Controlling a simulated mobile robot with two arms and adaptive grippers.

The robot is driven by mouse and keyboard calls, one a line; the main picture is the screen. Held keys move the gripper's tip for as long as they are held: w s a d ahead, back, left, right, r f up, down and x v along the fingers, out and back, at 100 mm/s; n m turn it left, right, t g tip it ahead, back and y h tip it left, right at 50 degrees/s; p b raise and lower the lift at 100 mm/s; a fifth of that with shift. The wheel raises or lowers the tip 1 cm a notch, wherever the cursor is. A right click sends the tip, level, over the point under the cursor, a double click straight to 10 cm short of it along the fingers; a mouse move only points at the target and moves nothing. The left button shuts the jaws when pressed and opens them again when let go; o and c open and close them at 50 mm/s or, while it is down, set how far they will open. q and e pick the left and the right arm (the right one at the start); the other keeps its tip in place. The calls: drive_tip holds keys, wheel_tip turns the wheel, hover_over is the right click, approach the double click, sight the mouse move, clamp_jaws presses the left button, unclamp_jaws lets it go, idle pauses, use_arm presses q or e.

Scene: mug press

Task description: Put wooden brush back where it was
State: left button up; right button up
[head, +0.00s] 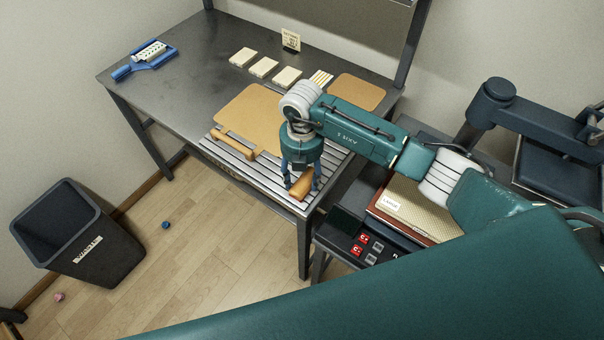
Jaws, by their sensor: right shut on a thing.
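My right gripper (300,182) points down at the front right of the dark table. It is shut on a brown wooden piece (302,187), which looks like the wooden brush. The piece is at the right end of a slatted metal rack (277,183) along the table's front edge. I cannot tell whether it touches the slats. The gripper hides part of it. A second, lighter wooden piece with a long bar shape (234,143) lies on the rack's left part. My left gripper is not in view.
Two tan mats (248,112) (357,92) lie on the table (190,60), with several pale blocks (263,67) and a small sign (291,40) behind. A blue tool (145,60) lies far left. A black bin (80,235) stands on the floor. A press (495,105) stands right.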

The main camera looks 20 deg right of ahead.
sight(302, 178)
drive_tip(key=shift+f, duration=0.1)
drive_tip(key=o, duration=1.1)
drive_tip(key=shift+r, duration=0.25)
drive_tip(key=shift+w+r, duration=0.1)
drive_tip(key=shift+r, duration=0.2)
wheel_tip(302, 178, up, 11)
drive_tip(key=b, duration=0.3)
drive_tip(key=shift+r+b, duration=0.15)
drive_tip(key=shift+b, duration=0.15)
